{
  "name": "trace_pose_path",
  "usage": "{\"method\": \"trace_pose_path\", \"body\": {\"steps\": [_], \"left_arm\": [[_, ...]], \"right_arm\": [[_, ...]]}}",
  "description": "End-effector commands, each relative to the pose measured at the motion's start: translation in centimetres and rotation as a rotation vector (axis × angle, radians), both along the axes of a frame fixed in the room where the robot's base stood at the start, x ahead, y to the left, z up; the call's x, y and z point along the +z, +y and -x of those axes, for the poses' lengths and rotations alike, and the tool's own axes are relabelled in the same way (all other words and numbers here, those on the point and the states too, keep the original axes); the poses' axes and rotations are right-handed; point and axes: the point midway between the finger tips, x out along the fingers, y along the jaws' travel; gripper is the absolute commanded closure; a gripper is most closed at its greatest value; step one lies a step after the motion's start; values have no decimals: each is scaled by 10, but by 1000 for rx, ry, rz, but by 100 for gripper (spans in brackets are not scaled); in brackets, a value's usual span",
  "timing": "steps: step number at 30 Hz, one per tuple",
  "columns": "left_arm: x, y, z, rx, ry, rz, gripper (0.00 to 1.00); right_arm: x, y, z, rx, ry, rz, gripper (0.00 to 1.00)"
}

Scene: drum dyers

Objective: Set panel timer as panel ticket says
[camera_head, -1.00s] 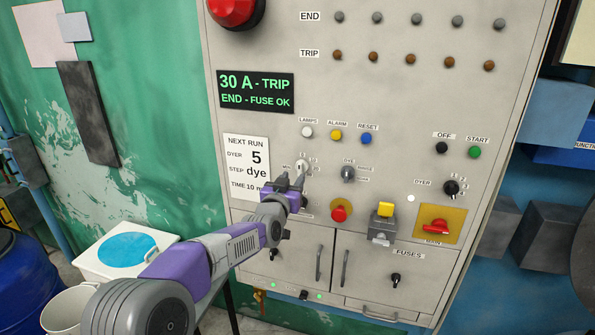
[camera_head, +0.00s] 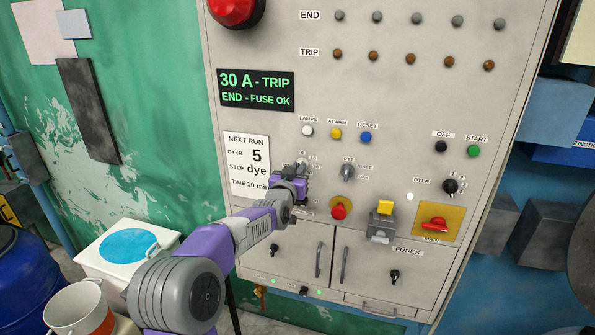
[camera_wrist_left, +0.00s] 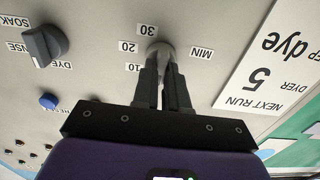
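The panel ticket (camera_head: 246,166) reads NEXT RUN, DYER 5, STEP dye, TIME 10 min. The timer knob (camera_wrist_left: 160,50) is beside the ticket, with MIN, 10, 20 and 30 marked around it; the wrist view shows it upside down. My left gripper (camera_head: 299,172) is at this knob, its two dark fingers (camera_wrist_left: 161,75) close together with their tips on it. They hide most of the knob, and I cannot read its pointer. My right gripper is not in view.
The DYE step knob (camera_head: 347,172) is right of the gripper, also seen in the wrist view (camera_wrist_left: 43,45). A red button (camera_head: 339,211) and yellow-topped switch (camera_head: 385,209) are below it. The display (camera_head: 256,91) reads 30 A - TRIP, END - FUSE OK. A white container (camera_head: 127,250) stands at lower left.

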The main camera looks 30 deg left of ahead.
Motion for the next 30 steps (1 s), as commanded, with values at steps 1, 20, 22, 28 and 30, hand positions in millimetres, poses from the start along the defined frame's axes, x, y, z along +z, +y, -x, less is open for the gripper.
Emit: {"method": "trace_pose_path", "body": {"steps": [1, 20, 22, 28, 30], "left_arm": [[0, 0, 0, 0, 0, 0, 100], [-2, -2, 0, -1, 42, -183, 100], [-2, -2, 0, -2, 57, -240, 100], [-2, -3, 0, -2, 99, -418, 100], [-2, -3, 0, -1, 114, -478, 100]], "right_arm": [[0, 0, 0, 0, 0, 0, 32], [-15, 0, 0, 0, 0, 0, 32], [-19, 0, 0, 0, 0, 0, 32], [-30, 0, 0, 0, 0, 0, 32], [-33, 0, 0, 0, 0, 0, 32]]}}
